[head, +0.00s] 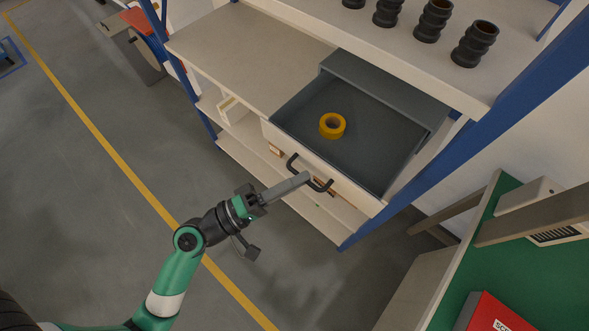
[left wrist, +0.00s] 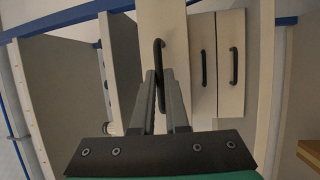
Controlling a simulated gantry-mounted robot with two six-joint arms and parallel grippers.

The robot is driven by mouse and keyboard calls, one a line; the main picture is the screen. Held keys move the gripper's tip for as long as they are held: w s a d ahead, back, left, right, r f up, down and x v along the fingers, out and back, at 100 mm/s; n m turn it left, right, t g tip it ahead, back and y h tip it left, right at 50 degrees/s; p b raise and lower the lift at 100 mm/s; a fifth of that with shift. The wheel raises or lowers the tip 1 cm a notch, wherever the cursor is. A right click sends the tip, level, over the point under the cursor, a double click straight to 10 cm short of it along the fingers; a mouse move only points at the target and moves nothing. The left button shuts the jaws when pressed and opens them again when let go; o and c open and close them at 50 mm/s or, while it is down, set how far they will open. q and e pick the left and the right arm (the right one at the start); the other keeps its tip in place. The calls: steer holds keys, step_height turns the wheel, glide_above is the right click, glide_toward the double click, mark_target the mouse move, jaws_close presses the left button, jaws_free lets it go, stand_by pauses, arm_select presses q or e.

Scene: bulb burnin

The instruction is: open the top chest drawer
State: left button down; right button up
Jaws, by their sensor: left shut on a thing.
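The top chest drawer (head: 352,188) is pulled out from the shelf unit, with its grey interior showing from above. A roll of orange tape (head: 332,125) lies inside it. The drawer front carries a black bar handle (head: 292,162), which also shows in the left wrist view (left wrist: 159,52). My left gripper (head: 305,177) reaches the handle from the front left and is shut on it. In the left wrist view its fingers (left wrist: 161,78) come together around the handle and hide part of it. My right gripper is not in view.
Two more drawer handles (left wrist: 203,67) (left wrist: 234,66) show in the left wrist view. Several black ribbed parts (head: 433,20) stand on the upper shelf. A blue shelf post (head: 445,145) and a green bench (head: 535,275) with a red box (head: 495,315) are at right.

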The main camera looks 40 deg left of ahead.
arm_select(q)
steer(key=shift+s, duration=0.15)
steer(key=c, duration=0.9)
jaws_free()
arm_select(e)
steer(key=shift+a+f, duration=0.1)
